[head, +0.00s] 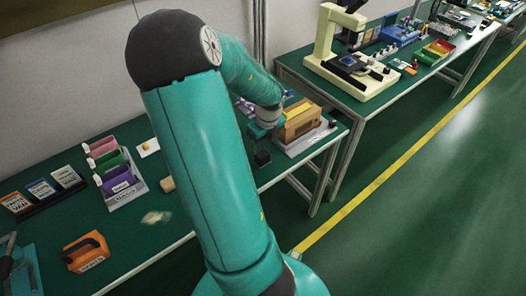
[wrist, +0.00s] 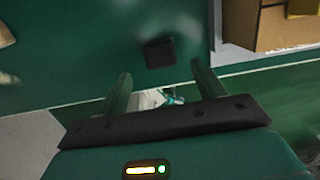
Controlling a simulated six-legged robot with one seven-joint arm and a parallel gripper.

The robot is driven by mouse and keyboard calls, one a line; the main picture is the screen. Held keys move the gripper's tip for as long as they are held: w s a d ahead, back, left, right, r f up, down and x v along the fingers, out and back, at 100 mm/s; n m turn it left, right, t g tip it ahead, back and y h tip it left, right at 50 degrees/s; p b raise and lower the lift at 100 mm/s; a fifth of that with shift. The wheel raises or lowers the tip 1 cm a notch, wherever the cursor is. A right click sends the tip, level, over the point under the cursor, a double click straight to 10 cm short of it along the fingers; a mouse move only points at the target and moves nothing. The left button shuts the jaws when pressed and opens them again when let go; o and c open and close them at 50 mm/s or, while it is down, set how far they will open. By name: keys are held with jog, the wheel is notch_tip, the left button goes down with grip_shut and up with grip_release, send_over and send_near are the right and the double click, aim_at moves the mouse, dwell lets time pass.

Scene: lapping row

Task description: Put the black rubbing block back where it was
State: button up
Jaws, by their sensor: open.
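The black rubbing block (head: 262,158) lies on the green bench top, close to the bench's front edge and left of a wooden box. In the wrist view the black block (wrist: 160,52) shows as a small dark square, just beyond and between the fingertips, with bare green around it. My gripper (wrist: 160,76) is open and nothing is between its fingers. In the head view my gripper (head: 257,130) is partly hidden behind my arm and is near the block, apparently above it.
The wooden box (head: 299,121) stands on a light tray right of the block. Green bench lies bare between.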

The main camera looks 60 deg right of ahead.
aim_at(265, 156)
jog(key=r, duration=0.4)
jog(key=shift+s+a+r, duration=0.1)
jog(key=shift+s+r, duration=0.1)
jog(key=shift+s, duration=0.05)
jog(key=w+a+r+n+t+y, duration=0.1)
jog(key=w+a+r+n, duration=0.2)
jog(key=w+a+n, duration=0.35)
jog(key=w+a+r+n+t, duration=0.1)
jog(key=w+a+r+n, duration=0.25)
jog(key=a+n, duration=0.45)
jog(key=w+a+r+n+t+y, duration=0.1)
jog(key=w+a+r+n, duration=0.35)
jog(key=a, duration=0.35)
jog(key=s+a+r+n, duration=0.3)
jog(key=a+r+n, duration=0.1)
jog(key=a+n, duration=0.5)
jog(key=s+a+r+n+t+h, duration=0.1)
jog(key=s+a+r+n, duration=0.2)
jog(key=a+n, duration=0.7)
jog(key=r+n, duration=0.1)
jog(key=n, duration=0.2)
jog(key=shift+a, duration=0.25)
jog(key=shift+s, duration=0.1)
